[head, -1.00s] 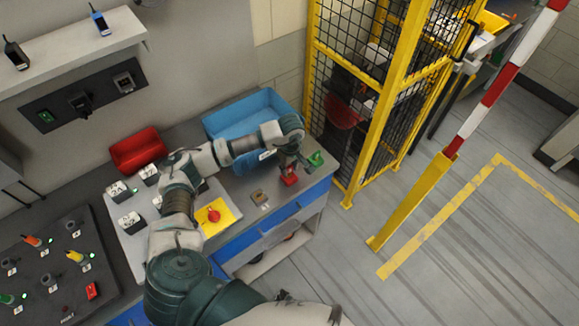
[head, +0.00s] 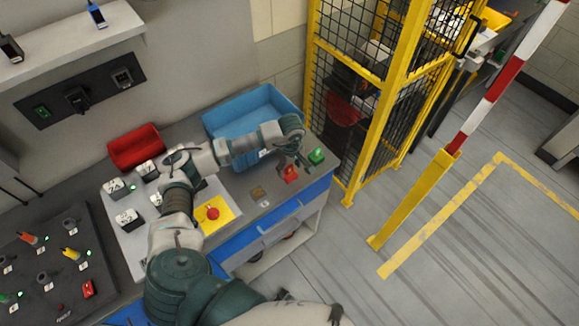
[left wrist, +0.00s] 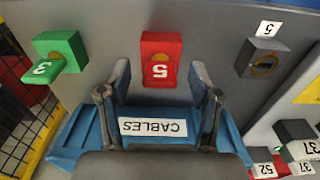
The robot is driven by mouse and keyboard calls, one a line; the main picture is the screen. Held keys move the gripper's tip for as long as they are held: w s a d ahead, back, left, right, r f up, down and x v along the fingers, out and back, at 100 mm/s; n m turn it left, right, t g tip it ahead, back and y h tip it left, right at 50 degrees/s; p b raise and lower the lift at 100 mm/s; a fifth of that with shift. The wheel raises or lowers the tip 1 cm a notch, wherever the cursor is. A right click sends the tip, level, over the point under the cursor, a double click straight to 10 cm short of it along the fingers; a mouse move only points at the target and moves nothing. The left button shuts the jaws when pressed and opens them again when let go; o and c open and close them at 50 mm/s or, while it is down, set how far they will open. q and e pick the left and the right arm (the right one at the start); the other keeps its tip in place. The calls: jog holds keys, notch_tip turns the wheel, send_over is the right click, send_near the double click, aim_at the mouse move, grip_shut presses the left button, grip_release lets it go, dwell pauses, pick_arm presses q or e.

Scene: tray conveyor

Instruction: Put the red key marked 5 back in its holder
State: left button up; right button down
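The red key marked 5 (head: 290,173) is on the grey counter. In the left wrist view the red key (left wrist: 161,57) lies centred between and just beyond my left gripper's fingertips (left wrist: 161,76). The fingers are spread, with a gap on both sides of the key. In the head view my left gripper (head: 292,162) is low over the counter beside the key. A grey holder (left wrist: 262,62) with a tag reading 5 is to the right in the wrist view; in the head view the holder (head: 258,192) looks brownish and empty. My right gripper is not in view.
A green key marked 3 (left wrist: 60,53) sits close to the red key, left in the wrist view. A blue bin labelled CABLES (head: 219,124) stands behind my arm. A yellow mesh fence (head: 348,180) borders the counter's right end. A yellow plate with a red button (head: 225,208) is left of the holder.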

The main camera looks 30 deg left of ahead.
aim_at(290, 174)
pick_arm(q)
notch_tip(290, 174, up, 12)
jog(key=shift+s+d, duration=0.15)
jog(key=shift+d, duration=0.05)
dwell(0.4)
jog(key=shift+f, duration=0.1)
